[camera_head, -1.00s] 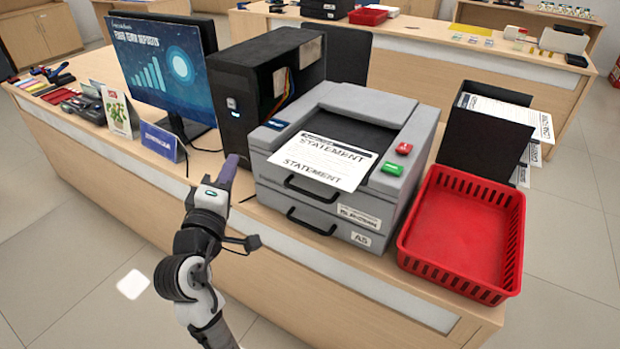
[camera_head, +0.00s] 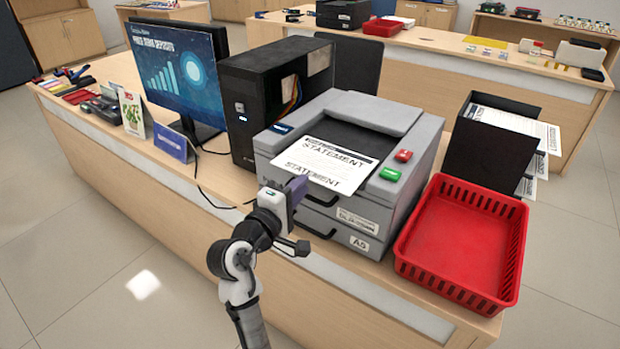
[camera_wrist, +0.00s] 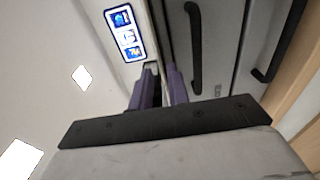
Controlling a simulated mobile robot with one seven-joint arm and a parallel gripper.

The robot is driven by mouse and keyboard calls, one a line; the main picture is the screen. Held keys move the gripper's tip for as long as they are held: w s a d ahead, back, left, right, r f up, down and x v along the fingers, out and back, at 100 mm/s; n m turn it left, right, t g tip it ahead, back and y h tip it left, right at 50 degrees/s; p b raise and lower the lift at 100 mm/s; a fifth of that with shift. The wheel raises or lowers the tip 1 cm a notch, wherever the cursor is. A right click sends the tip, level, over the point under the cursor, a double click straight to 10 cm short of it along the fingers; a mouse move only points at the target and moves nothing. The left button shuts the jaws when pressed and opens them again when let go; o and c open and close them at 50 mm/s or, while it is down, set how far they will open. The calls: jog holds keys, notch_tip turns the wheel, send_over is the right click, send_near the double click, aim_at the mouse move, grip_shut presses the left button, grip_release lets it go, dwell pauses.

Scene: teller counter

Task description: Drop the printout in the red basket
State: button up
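The printout (camera_head: 328,164), a white sheet headed "STATEMENT", lies on the output tray of the grey printer (camera_head: 270,142), its front edge reaching over the printer's front. The red basket (camera_head: 404,254) stands empty on the counter, right of the printer. My gripper (camera_head: 298,186) is in front of the printer's left front, just below and left of the printout's near edge. In the wrist view its purple fingers (camera_wrist: 160,86) point at the printer, near the blue-lit panel (camera_wrist: 124,32) and dark drawer handles (camera_wrist: 194,50). The fingers look slightly apart with nothing visible between them.
A black computer tower (camera_head: 268,98) and a monitor (camera_head: 180,72) stand left of the printer. A black file holder (camera_head: 484,150) with papers is behind the basket. A blue sign (camera_head: 171,142) stands on the counter at left. Open floor lies in front of the counter.

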aim_at(325, 162)
jog(key=shift+p+x, duration=0.4)
jog(key=shift+x, duration=1.45)
jog(key=shift+c, duration=0.4)
grip_shut()
jog(key=shift+r, duration=0.1)
notch_tip(325, 162, up, 3)
jog(key=p, duration=0.2)
jog(key=shift+p, duration=0.35)
jog(key=shift+f, duration=0.3)
